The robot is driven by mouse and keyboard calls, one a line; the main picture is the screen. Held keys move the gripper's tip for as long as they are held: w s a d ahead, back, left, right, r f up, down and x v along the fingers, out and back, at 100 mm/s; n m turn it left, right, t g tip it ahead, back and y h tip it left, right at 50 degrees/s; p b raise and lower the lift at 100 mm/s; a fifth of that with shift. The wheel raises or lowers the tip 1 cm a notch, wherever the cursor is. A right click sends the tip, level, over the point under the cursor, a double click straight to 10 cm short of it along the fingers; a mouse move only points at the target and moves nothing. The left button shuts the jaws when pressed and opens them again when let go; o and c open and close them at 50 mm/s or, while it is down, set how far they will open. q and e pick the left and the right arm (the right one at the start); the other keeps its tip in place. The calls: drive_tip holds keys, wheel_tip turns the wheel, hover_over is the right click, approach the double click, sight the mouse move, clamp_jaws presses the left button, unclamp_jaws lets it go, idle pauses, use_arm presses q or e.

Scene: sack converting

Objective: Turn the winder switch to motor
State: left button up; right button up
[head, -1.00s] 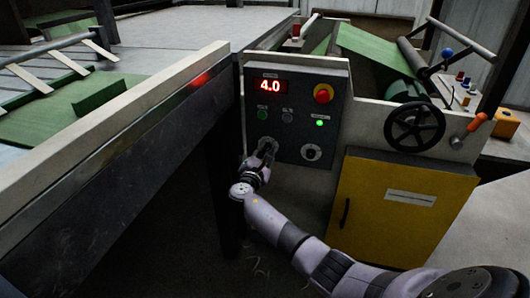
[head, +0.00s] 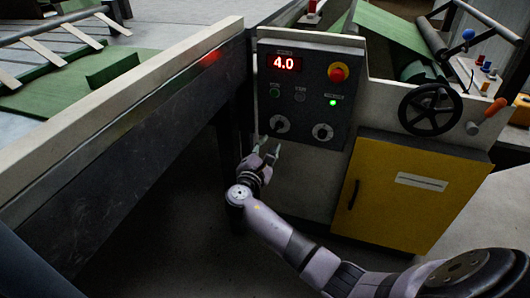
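The dark control panel (head: 304,110) carries two round selector knobs, a left one (head: 280,124) and a right one (head: 323,132), each with a pale dial. Their labels are too small to read, so I cannot tell which is the winder switch or its position. My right gripper (head: 269,146) is just below the left knob, apart from it. Its two fingers point up toward the panel, spread and empty. My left gripper is not in view.
The panel also has a red 4.0 display (head: 284,63), a red stop button (head: 338,72) and a lit green lamp (head: 333,102). A black handwheel (head: 430,109) and a yellow cabinet (head: 405,195) stand to the right. A long table rail (head: 120,95) bounds the left.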

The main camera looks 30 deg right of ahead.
drive_tip(key=shift+v, duration=1.45)
